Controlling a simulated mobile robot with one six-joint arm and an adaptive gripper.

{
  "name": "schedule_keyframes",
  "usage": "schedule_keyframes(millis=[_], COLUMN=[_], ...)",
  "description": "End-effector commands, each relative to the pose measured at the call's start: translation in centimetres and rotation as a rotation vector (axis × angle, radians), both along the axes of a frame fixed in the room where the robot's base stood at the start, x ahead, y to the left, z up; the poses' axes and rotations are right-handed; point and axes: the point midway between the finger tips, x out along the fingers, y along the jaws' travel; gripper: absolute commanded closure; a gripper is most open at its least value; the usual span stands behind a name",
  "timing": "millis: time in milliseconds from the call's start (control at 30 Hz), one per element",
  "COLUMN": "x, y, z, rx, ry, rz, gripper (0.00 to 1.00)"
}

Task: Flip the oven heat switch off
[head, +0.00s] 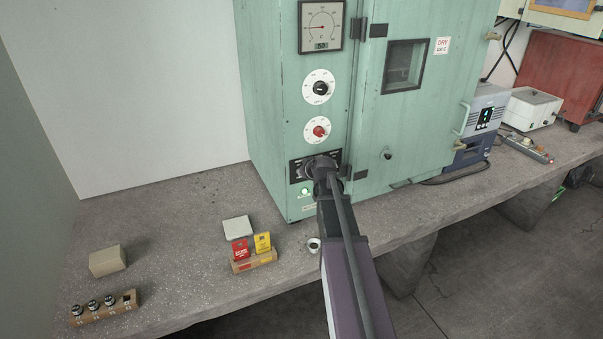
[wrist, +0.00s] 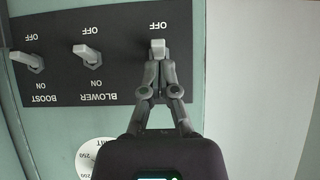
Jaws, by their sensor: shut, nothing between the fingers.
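The teal oven (head: 270,110) stands on the bench, with a black switch panel (head: 297,168) low on its front. My gripper (head: 322,170) is at this panel and hides part of it. In the wrist view, the panel shows upside down, with BOOST and BLOWER switches at left and a third switch (wrist: 157,44) at right. The third switch's name is hidden behind my gripper; its OFF label shows above it. My gripper's fingers (wrist: 157,62) are shut and empty, their tips right at this lever; contact cannot be told. The lever's grey end shows just beyond the tips, toward OFF.
A lit green lamp (head: 305,191) is below the panel. A red knob (head: 319,131) and a black knob (head: 320,88) are above it. A card holder (head: 254,262), a small white ring (head: 314,245) and a beige box (head: 108,260) lie on the bench at front left.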

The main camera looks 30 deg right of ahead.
Motion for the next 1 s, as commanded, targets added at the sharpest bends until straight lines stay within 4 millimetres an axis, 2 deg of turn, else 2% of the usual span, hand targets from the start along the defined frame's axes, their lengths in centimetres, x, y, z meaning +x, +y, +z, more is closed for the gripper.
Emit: schedule_keyframes(millis=[400, 1000], x=[0.0, -0.3], y=[-0.1, -0.1], z=[1.4, 1.7], rx=[0.000, 0.000], ry=[0.000, 0.000], rz=[-0.001, -0.001], gripper=[1.00, 1.00])
